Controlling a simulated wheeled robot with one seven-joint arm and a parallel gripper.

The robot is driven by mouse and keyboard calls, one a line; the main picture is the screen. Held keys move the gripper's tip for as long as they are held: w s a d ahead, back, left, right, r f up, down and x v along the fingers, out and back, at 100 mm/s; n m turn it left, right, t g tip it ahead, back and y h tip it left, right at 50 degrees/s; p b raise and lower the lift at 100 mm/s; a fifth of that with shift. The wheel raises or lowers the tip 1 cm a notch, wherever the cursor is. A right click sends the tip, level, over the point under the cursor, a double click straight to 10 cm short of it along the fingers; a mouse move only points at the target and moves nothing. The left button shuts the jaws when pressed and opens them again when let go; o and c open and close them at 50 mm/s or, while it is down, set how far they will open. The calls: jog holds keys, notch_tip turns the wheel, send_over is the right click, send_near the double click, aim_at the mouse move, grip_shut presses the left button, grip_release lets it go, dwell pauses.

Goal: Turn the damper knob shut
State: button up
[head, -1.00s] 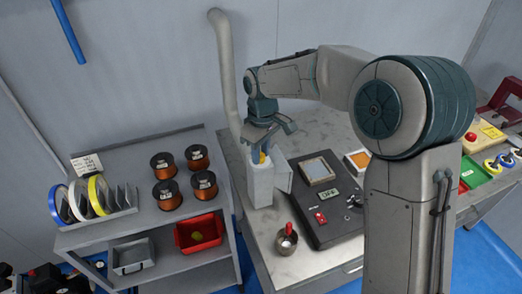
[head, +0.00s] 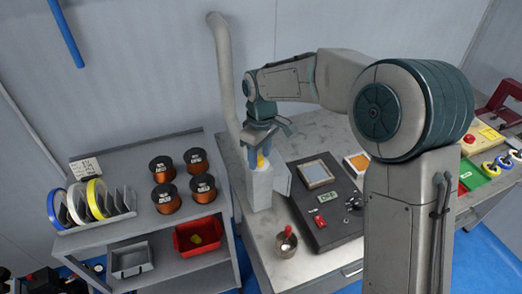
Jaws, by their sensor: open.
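The damper knob (head: 262,162) is a small yellow knob on top of a pale grey box-shaped unit (head: 260,190) at the left end of the bench. My gripper (head: 263,153) points down directly over the knob, with its fingers at about the knob's height. It is open. The fingers hide part of the knob, and I cannot tell whether they touch it. A grey duct pipe (head: 225,75) rises against the wall behind the unit.
A black control panel (head: 325,232) with a red switch stands right of the unit. A metal cup (head: 286,243) sits in front. A grey shelf (head: 140,225) at left holds copper wire spools (head: 167,198) and tape rolls (head: 97,196). Some bare bench lies between cup and unit.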

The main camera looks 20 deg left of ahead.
aim_at(261, 156)
notch_tip(261, 156, up, 14)
jog(key=shift+w+d+b, duration=0.15)
jog(key=shift+w+b, duration=0.2)
jog(key=shift+b, duration=0.05)
jog(key=shift+d, duration=0.1)
jog(key=s+d+f+m+t, duration=0.1)
jog(key=s+d+m, duration=0.45)
jog(key=d, duration=0.65)
jog(key=s+d+f+m+t, duration=0.2)
jog(key=s+d+m, duration=0.4)
jog(key=d, duration=0.7)
jog(key=s+d+f+m, duration=0.2)
jog(key=s+d+f, duration=0.2)
jog(key=s, duration=0.4)
jog(key=shift+d+f+m+t, duration=0.3)
jog(key=shift+d+f+m, duration=0.05)
jog(key=shift+d, duration=0.3)
